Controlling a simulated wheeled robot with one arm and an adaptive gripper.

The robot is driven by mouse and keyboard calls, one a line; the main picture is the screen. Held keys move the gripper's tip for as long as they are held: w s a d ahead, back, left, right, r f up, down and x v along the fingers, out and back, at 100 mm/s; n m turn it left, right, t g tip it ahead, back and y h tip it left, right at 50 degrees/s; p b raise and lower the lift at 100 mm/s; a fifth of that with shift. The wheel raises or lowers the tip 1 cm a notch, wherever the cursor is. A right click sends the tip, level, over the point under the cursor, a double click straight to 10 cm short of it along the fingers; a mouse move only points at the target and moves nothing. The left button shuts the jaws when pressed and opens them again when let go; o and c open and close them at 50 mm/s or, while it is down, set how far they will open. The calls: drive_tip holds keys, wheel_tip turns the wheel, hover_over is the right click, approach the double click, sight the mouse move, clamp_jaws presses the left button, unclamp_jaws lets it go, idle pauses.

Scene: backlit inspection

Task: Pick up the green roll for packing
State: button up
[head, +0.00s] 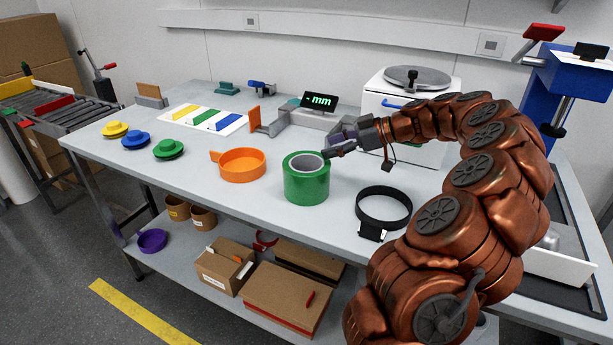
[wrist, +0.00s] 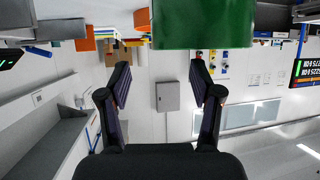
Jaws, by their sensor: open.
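The green roll (head: 306,188) stands upright on the bench top near its front edge, its pale core opening facing up. In the wrist view, which looks upside down, the green roll (wrist: 203,25) fills part of the top edge, beyond the fingertips. My gripper (head: 332,150) is just behind and to the right of the roll's upper rim, at about rim height in the picture. In the wrist view my gripper (wrist: 161,72) shows its two dark fingers spread apart with nothing between them. I cannot tell whether a finger touches the roll.
An orange ring (head: 242,165) lies left of the roll and a black ring (head: 384,207) lies to its right. A digital gauge (head: 318,103) stands behind. Yellow, blue and green knobbed discs (head: 168,149) sit farther left. A white device (head: 412,92) stands at the back.

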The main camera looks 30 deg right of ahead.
sight(313, 154)
drive_tip(key=shift+s+p+x, duration=0.15)
drive_tip(key=shift+p+x, duration=0.15)
drive_tip(key=shift+x, duration=1.35)
drive_tip(key=shift+s+p+x, duration=0.15)
drive_tip(key=shift+p+x, duration=0.15)
drive_tip(key=shift+x, duration=1.3)
drive_tip(key=shift+a+f, duration=0.2)
drive_tip(key=shift+f, duration=0.1)
clamp_jaws()
